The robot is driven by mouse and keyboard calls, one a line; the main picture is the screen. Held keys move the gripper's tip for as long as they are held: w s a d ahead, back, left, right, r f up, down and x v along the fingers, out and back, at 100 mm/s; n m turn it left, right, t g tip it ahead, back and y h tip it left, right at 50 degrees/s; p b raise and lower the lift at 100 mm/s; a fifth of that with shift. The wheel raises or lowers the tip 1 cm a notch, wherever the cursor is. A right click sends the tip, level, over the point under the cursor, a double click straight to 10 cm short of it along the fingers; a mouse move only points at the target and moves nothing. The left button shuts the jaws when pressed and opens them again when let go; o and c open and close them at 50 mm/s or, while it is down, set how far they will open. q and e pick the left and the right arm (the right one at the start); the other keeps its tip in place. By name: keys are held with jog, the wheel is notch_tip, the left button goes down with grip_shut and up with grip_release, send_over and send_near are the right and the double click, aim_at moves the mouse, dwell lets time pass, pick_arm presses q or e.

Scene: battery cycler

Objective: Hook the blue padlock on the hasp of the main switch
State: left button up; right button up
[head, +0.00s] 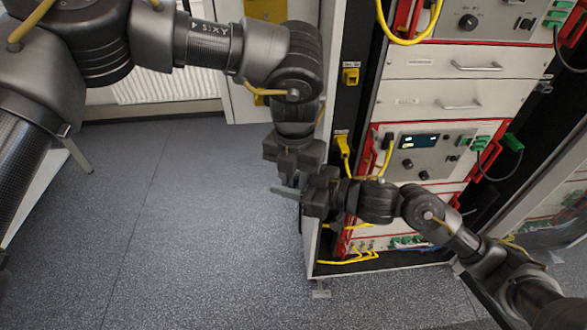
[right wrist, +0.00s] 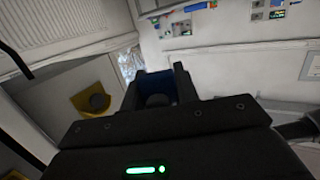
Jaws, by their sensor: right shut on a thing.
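My right gripper (right wrist: 155,88) is shut on a dark blue body, the blue padlock (right wrist: 157,82), which sits in shadow between its fingers. The padlock's shackle cannot be made out. In the head view my right gripper (head: 308,192) is in front of the cabinet's left edge, and the padlock is not discernible there. My left gripper (head: 284,188) points down close beside the right one; its jaw opening is unclear. A yellow plate with a dark round part (right wrist: 90,102), possibly the main switch, lies left of the right fingers. The hasp cannot be made out.
The cabinet rack (head: 440,92) stands at the right with drawers, red-edged modules and yellow cables. Two yellow fittings (head: 350,76) are on its dark left strip. A radiator (head: 170,86) is behind. The grey floor (head: 190,220) at the left is clear.

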pick_arm(q)
jog(key=shift+c, duration=0.3)
grip_shut()
pick_arm(e)
jog(key=o, duration=1.1)
jog(key=shift+d, duration=0.1)
